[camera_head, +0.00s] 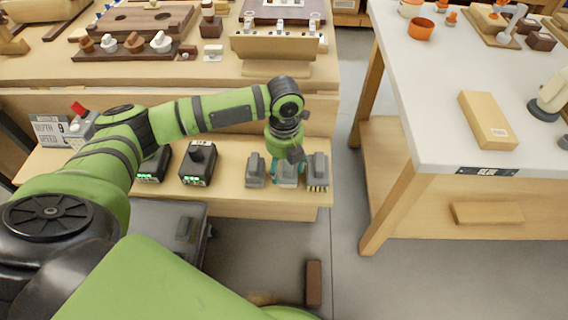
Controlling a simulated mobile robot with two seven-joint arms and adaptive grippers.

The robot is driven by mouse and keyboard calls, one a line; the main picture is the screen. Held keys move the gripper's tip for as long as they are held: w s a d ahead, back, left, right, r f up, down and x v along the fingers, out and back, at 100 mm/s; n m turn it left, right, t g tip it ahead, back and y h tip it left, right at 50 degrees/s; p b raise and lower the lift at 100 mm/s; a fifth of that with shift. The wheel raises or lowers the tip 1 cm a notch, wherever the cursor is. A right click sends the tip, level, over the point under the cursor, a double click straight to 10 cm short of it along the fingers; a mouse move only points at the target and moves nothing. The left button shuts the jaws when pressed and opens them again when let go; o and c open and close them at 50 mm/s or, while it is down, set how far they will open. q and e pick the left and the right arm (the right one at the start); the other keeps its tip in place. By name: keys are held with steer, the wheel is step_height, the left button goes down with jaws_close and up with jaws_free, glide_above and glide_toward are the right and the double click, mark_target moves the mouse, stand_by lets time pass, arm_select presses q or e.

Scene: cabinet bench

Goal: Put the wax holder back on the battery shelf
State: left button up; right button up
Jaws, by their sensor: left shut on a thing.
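My left gripper (293,154) points down over the right end of the low wooden battery shelf (225,196). It is shut on a grey and teal piece (287,174), which appears to be the wax holder. The gripper hides the top of that piece. The piece is at the shelf surface, between two other grey pieces; I cannot tell whether its underside touches the wood. My right gripper is out of view.
A grey block (255,170) stands close to the left of the held piece and a grey brush-like piece (318,172) close to the right. Black chargers (198,165) stand further left. A white-topped table (440,100) is at right, beyond a floor gap.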

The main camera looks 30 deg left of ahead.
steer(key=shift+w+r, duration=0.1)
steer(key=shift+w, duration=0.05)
arm_select(q)
steer(key=o, duration=0.7)
steer(key=shift+f, duration=0.1)
steer(key=shift+o, duration=0.2)
step_height(320, 180, up, 6)
steer(key=shift+f+p, duration=0.2)
steer(key=shift+p, duration=0.25)
step_height(320, 180, up, 7)
steer(key=shift+p, duration=0.35)
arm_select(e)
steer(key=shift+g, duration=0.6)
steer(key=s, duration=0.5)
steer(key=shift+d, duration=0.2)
arm_select(q)
steer(key=shift+f, duration=0.15)
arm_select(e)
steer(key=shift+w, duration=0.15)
